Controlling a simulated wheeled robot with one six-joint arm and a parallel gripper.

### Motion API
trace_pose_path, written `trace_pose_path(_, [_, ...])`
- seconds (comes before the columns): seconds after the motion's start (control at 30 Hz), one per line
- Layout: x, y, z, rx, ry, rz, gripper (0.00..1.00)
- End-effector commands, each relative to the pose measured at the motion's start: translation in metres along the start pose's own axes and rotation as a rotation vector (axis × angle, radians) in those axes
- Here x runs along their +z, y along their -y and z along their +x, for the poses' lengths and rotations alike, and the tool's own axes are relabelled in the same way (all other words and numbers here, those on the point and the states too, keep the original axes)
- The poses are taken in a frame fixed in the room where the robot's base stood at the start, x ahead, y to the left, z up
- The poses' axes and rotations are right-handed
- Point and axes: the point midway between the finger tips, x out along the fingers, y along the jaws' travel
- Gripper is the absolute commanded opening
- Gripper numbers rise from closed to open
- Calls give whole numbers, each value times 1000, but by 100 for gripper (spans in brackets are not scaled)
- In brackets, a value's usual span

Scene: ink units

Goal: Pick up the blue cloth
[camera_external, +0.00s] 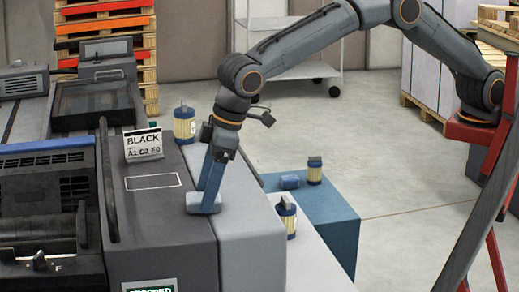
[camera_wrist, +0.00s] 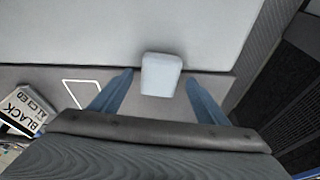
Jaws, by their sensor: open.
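A pale blue-grey, cloth-like pad (camera_external: 197,201) lies on the dark machine top beside the lighter grey cover. In the wrist view the pad (camera_wrist: 161,74) sits between the fingertips, with gaps on both sides. My gripper (camera_external: 208,198) points down at the pad, its blue fingers open. In the wrist view my gripper (camera_wrist: 159,78) is open around the pad, not closed on it. I cannot tell for sure which one is the blue cloth.
A sign reading BLACK (camera_external: 143,143) and a yellow-labelled ink can (camera_external: 184,126) stand behind on the machine. Other ink cans (camera_external: 285,216) stand at the right, one (camera_external: 314,171) on the blue box (camera_external: 325,210). The grey cover's top (camera_external: 240,195) is clear.

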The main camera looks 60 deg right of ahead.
Motion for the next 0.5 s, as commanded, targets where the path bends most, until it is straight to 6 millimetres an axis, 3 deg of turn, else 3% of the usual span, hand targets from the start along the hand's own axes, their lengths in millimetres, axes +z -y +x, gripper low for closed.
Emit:
trace_pose_path(0.33, [0,0,8,0,0,0,67])
trace_pose_path(0.5, [0,0,8,0,0,0,38])
